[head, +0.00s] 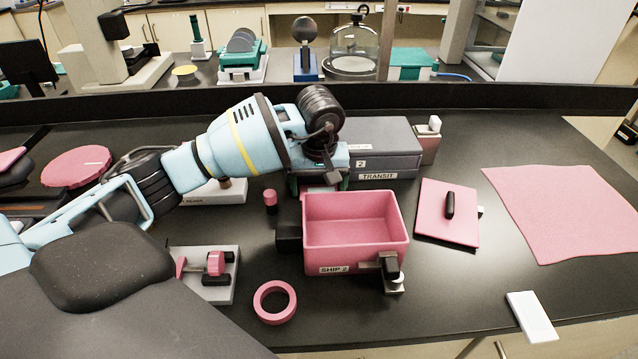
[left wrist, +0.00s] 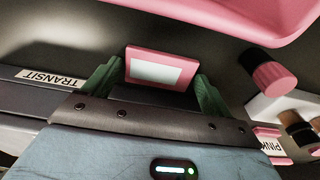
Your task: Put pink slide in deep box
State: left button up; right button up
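The pink slide (left wrist: 160,68), a pink frame around a pale window, sits between the green fingers of my left gripper (left wrist: 155,85) in the left wrist view. Both fingers meet its sides, so the gripper looks shut on it. In the head view my left gripper (head: 320,185) points down behind the deep box, in front of the grey TRANSIT case, and only a little of the slide shows. The deep box (head: 357,256) is pink, open on top and labelled SHIP 2. Its visible inside looks empty. My right gripper is not in view.
A grey TRANSIT case (head: 385,165) stands behind the deep box. A pink lid-like plate (head: 437,225) with a black handle lies right of it. A pink ring (head: 275,302), a small pink-capped piece (head: 270,198) and a pink mat (head: 565,210) lie around.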

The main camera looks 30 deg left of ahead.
pick_arm(q)
jog(key=shift+o, duration=1.1)
jog(key=shift+r, duration=0.1)
notch_tip(320, 180, up, 12)
jog(key=s, duration=0.1)
jog(key=shift+d, duration=0.45)
jog(key=shift+o, duration=0.2)
jog(key=shift+r, duration=0.1)
jog(key=shift+s+a, duration=0.1)
jog(key=shift+a, duration=0.05)
